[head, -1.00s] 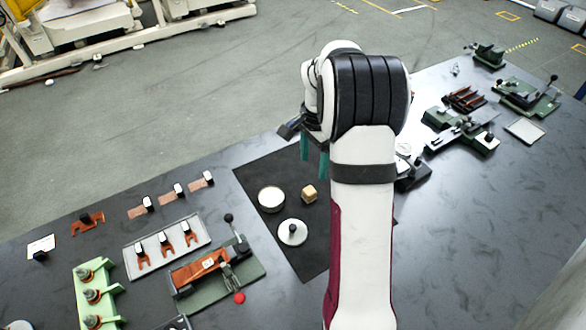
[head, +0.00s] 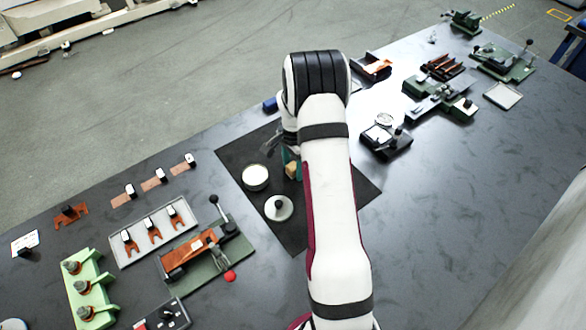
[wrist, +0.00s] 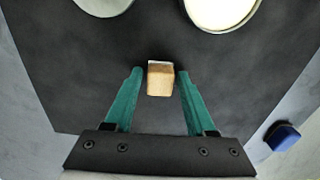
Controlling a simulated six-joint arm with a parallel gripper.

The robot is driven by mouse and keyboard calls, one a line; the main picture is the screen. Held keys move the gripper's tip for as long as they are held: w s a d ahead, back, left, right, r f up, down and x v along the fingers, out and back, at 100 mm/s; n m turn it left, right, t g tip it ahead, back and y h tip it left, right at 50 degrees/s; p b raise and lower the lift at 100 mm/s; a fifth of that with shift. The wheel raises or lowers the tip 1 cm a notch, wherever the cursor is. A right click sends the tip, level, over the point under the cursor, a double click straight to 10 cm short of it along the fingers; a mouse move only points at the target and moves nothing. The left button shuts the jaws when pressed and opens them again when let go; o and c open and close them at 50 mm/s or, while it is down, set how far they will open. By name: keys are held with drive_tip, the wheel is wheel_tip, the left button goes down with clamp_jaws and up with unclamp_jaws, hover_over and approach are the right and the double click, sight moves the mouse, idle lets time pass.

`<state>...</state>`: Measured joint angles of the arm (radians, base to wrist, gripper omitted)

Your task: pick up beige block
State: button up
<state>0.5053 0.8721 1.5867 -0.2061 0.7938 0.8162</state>
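The beige block (head: 291,170) lies on the dark mat (head: 240,165), partly hidden by my gripper in the head view. In the wrist view the block (wrist: 160,79) sits between the tips of my gripper's (wrist: 160,76) two teal fingers, with a gap on each side. My gripper is open and holds nothing. In the head view my arm covers most of my gripper (head: 287,155).
A white round container (head: 255,177) and a white disc with a dark knob (head: 279,207) stand close to the block. A blue object (head: 270,104) lies near the mat's far edge. Trays and fixtures stand left and far right.

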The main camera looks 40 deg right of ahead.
clamp_jaws()
wheel_tip(320, 180, up, 4)
drive_tip(key=shift+s+d+r, duration=0.1)
drive_tip(key=shift+r, duration=0.1)
drive_tip(key=s+d+r, duration=0.5)
drive_tip(key=s+r, duration=0.1)
drive_tip(key=s, duration=0.4)
drive_tip(key=shift+d+r, duration=0.3)
drive_tip(key=shift+d, duration=0.05)
